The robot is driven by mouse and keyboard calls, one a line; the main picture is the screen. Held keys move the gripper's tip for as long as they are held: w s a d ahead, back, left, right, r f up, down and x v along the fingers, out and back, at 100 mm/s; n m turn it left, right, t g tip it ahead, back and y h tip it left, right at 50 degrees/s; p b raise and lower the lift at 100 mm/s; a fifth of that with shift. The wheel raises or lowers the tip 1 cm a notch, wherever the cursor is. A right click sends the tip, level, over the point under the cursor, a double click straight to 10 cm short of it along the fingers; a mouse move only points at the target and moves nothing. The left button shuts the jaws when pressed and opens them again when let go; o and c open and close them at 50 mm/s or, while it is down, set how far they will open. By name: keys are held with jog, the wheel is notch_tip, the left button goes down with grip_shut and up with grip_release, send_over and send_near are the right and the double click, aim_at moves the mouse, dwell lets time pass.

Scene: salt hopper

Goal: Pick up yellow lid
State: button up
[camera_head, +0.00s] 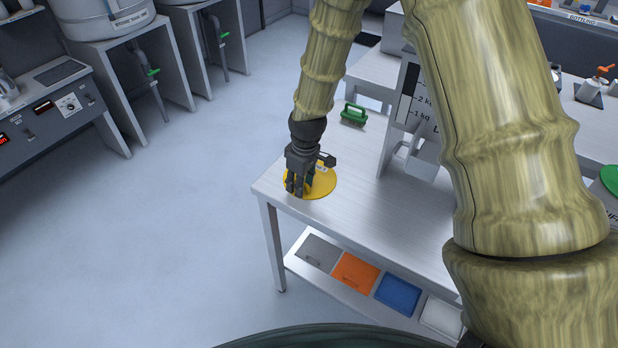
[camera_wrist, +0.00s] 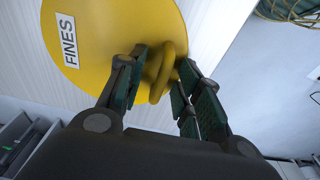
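The yellow lid (camera_head: 323,186) is a flat round disc near the left front corner of the metal table. In the wrist view the lid (camera_wrist: 95,35) carries a white label reading "FINES" and a raised, looped yellow handle (camera_wrist: 167,62). My gripper (camera_head: 297,189) is over the lid, pointing down, and hides part of it. In the wrist view my gripper's fingers (camera_wrist: 163,62) stand on either side of the handle, with their tips very close to it. I cannot tell whether they press on it. The lid looks flat on the tabletop.
A green brush (camera_head: 353,115) lies farther back on the table (camera_head: 390,222). A hopper-like unit with kg marks stands to the right. Grey, orange (camera_head: 355,271), blue (camera_head: 397,292) and white bins sit on the shelf below. The floor (camera_head: 150,240) to the left is clear.

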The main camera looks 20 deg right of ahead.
jog(key=shift+c, duration=0.2)
grip_shut()
jog(key=shift+r, duration=0.1)
